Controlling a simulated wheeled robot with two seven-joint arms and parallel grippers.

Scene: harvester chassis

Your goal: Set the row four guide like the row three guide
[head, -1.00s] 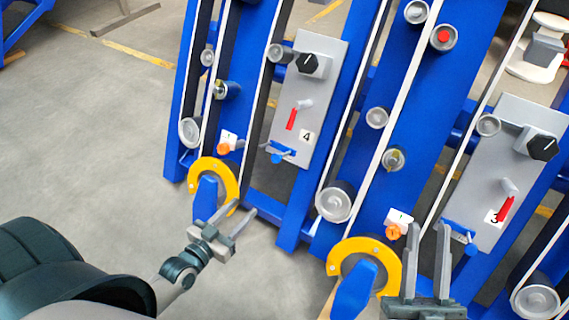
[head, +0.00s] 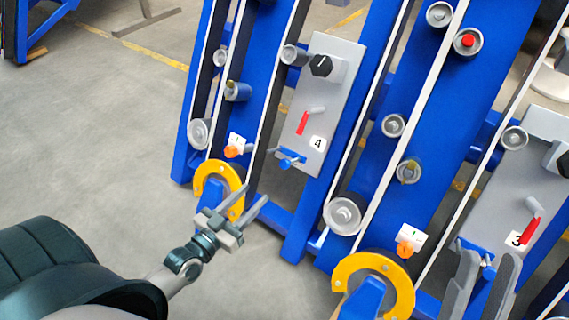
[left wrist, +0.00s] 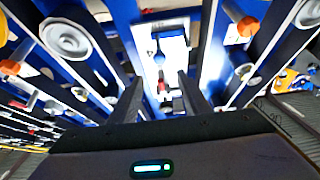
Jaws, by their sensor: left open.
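The row four panel (head: 322,90), marked 4, carries a black knob (head: 321,65), a red lever (head: 303,123) and a blue fitting (head: 290,158) at its foot. The row three panel (head: 500,185), marked 3, has a similar red lever (head: 531,230); its knob is cut by the right edge. Orange pieces beside white tags sit on row four (head: 232,151) and row three (head: 405,248). I cannot tell which part is the guide. My left gripper (head: 260,198) is open and empty, below the row four panel; the left wrist view shows its fingers (left wrist: 160,98) apart. My right gripper (head: 490,256) is open before row three's foot.
Yellow curved hoops stand at the feet of row four (head: 219,178) and row three (head: 386,265). The left hoop is close to my left gripper in the picture. Blue beams, belts and rollers (head: 342,214) flank the panels. The grey floor (head: 100,130) at left is clear.

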